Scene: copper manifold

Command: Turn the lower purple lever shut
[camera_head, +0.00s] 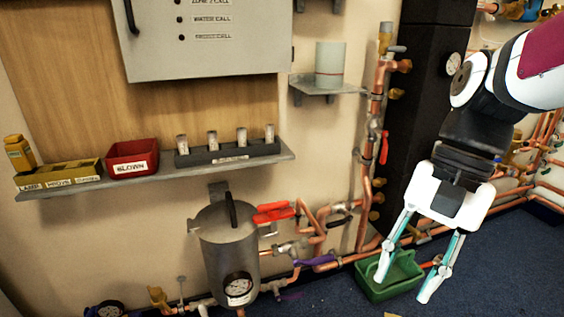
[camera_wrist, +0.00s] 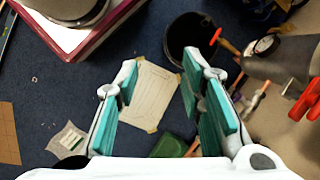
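A purple lever (camera_head: 315,261) sits on the copper pipework right of the grey tank, lying roughly along the pipe. A second, darker purple lever (camera_head: 291,296) shows faintly below it, near the floor; its exact angle is hard to tell. My gripper (camera_head: 402,288) is open and empty, pointing down in front of the green crate, to the right of both levers and apart from them. In the wrist view my gripper's fingers (camera_wrist: 160,62) are spread wide with nothing between them. I cannot make out either purple lever in the wrist view.
A green crate (camera_head: 370,291) stands on the blue floor by the pipes. The grey tank (camera_head: 230,253) has red handles (camera_head: 274,212) beside it. The wrist view shows a black bin (camera_wrist: 178,40), a paper sheet (camera_wrist: 147,97) and the gauge (camera_wrist: 265,45). Carpet at the front right is clear.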

